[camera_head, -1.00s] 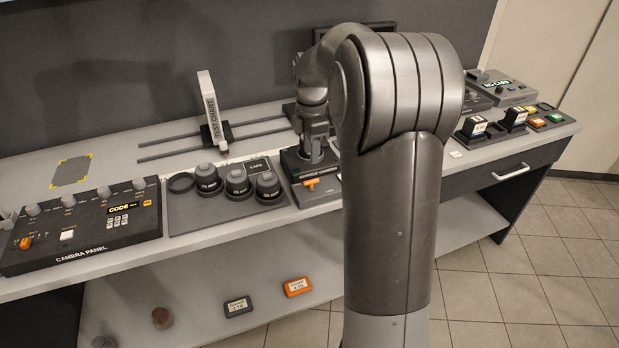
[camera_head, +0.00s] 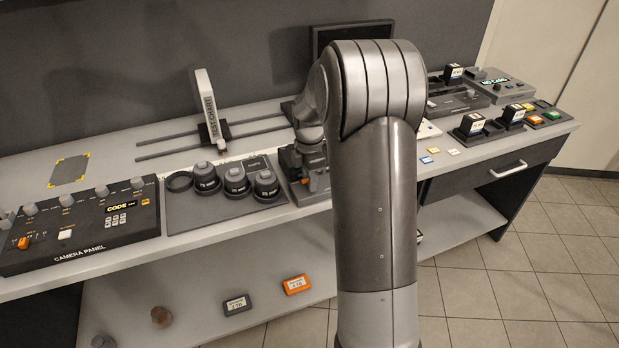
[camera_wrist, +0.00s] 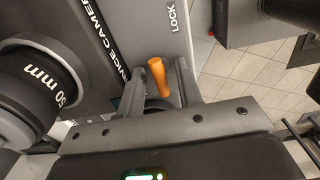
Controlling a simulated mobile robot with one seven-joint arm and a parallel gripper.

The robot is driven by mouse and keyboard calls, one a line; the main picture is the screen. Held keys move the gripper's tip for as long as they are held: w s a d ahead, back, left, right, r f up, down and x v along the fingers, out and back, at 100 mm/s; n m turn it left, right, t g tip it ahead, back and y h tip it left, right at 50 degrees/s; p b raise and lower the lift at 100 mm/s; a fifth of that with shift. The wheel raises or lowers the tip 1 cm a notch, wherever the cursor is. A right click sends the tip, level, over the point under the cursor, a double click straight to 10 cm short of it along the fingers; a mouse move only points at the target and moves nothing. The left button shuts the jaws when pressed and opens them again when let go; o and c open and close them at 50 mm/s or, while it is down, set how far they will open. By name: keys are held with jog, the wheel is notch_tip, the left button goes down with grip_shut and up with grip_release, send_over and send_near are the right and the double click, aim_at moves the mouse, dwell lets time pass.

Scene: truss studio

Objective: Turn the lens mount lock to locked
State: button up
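The lens mount lock lever is a small orange handle (camera_wrist: 159,78) in the wrist view, on a grey plate with the word LOCK (camera_wrist: 173,16) printed beyond it. My gripper (camera_wrist: 166,76) reaches over the plate with one finger on each side of the lever. The left finger is close against the lever or touching it; a narrow gap shows between the lever and the right finger, so I read the gripper as open.
A lens marked 50 mm (camera_wrist: 38,85) stands close on the left in the wrist view. In the head view, a lens tray (camera_head: 215,209) is left of my gripper, with a camera panel (camera_head: 85,227) farther left. The test chart (camera_head: 209,105) stands on rails behind.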

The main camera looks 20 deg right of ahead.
jog(key=shift+c, duration=0.4)
grip_shut()
jog(key=shift+m, duration=0.3)
jog(key=m, duration=0.3)
jog(key=shift+m, duration=0.3)
jog(key=m, duration=0.4)
jog(key=shift+m, duration=0.3)
jog(key=m, duration=0.4)
jog(key=shift+m, duration=2.5)
jog(key=shift+r, duration=0.1)
